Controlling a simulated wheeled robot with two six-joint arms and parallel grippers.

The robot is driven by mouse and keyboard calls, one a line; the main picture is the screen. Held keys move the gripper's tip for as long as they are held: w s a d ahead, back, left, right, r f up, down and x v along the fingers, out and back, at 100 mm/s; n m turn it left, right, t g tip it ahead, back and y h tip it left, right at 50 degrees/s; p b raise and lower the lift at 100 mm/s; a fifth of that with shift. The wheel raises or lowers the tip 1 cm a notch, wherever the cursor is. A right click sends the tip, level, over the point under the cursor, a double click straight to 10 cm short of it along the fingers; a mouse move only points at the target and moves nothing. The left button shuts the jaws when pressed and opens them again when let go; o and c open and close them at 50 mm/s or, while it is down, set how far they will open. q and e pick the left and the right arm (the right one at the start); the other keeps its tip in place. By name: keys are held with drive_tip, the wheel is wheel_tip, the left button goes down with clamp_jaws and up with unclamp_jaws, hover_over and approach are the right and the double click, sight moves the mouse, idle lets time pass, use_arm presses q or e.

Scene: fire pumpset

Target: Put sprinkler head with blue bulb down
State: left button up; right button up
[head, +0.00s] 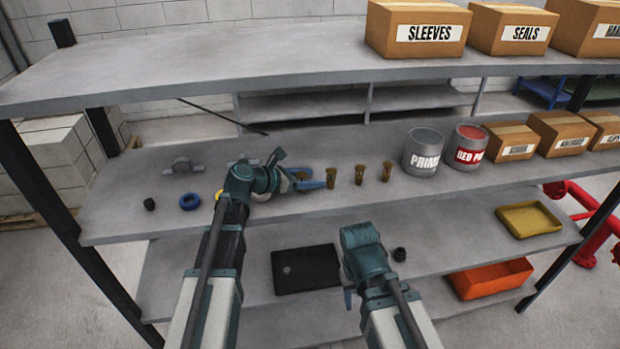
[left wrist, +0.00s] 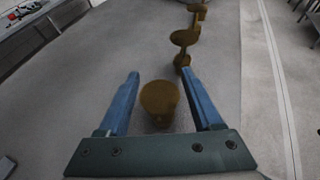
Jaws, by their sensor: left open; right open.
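My left gripper (head: 312,180) is open over the middle shelf, its blue fingers pointing right. A brass sprinkler head (left wrist: 159,101) stands between the open fingers in the left wrist view, with a gap to each finger. In the head view it is partly hidden by the gripper. More brass sprinkler heads stand upright in a row to the right, one near the fingertips (head: 330,177), then another (head: 359,174) and another (head: 387,172). No bulb colour can be made out. My right gripper (head: 348,299) is mostly hidden below its wrist, in front of the lower shelf.
Paint cans (head: 423,153) and cardboard boxes (head: 510,142) stand right of the row on the middle shelf (head: 460,185). A blue ring (head: 189,202) lies left. A black tray (head: 306,270), yellow tray (head: 528,218) and orange tray (head: 490,279) sit lower. The upper shelf (head: 200,70) overhangs behind.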

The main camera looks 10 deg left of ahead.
sight(297, 177)
use_arm(q)
drive_tip(key=p+v, duration=0.4)
drive_tip(key=v, duration=0.6)
drive_tip(key=shift+s+a+r, duration=0.15)
drive_tip(key=shift+r, duration=0.05)
drive_tip(key=shift+v, duration=0.8)
drive_tip(key=shift+a+f, duration=0.1)
drive_tip(key=shift+f, duration=0.05)
